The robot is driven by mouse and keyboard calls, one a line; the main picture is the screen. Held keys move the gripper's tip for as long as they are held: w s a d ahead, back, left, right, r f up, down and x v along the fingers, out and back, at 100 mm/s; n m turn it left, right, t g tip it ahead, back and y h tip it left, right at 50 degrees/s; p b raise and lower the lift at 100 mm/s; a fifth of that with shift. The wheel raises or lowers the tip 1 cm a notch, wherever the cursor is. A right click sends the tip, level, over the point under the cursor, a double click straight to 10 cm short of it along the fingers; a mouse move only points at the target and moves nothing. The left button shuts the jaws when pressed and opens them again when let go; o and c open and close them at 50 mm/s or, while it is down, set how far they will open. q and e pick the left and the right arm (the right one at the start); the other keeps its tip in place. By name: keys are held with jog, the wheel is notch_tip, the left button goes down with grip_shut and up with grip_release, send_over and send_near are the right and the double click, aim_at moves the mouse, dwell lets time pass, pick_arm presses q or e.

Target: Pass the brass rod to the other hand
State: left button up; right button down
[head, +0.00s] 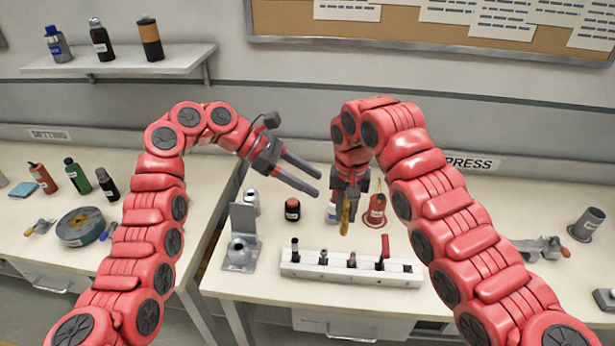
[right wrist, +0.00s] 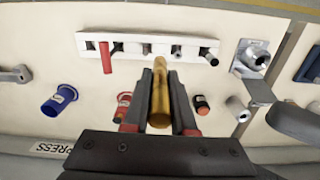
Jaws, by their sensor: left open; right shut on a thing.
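The brass rod (head: 346,213) hangs tilted from my right gripper (head: 350,187), above the press table. In the right wrist view the rod (right wrist: 160,92) lies between the two fingers of the right gripper (right wrist: 159,104), which are shut on it; one end sticks out past the fingertips and the gripped part is partly hidden. My left gripper (head: 317,182) is open and empty, left of the rod and apart from it, its fingers pointing right and slightly down. A dark shape at the right edge of the right wrist view may be part of my left arm.
Below the rod, a white rack (head: 350,270) with several pegs stands on the press table (head: 450,268). A grey bracket (head: 240,252) is left of it. A left table (head: 30,215) holds several things.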

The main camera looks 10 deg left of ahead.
pick_arm(q)
jog(key=x, duration=1.1)
jog(key=shift+d+f, duration=0.25)
jog(key=shift+d, duration=0.05)
jog(key=shift+c, duration=0.2)
grip_shut()
jog(key=shift+o, duration=0.2)
grip_release()
jog(key=shift+a, duration=0.1)
jog(key=v, duration=1.2)
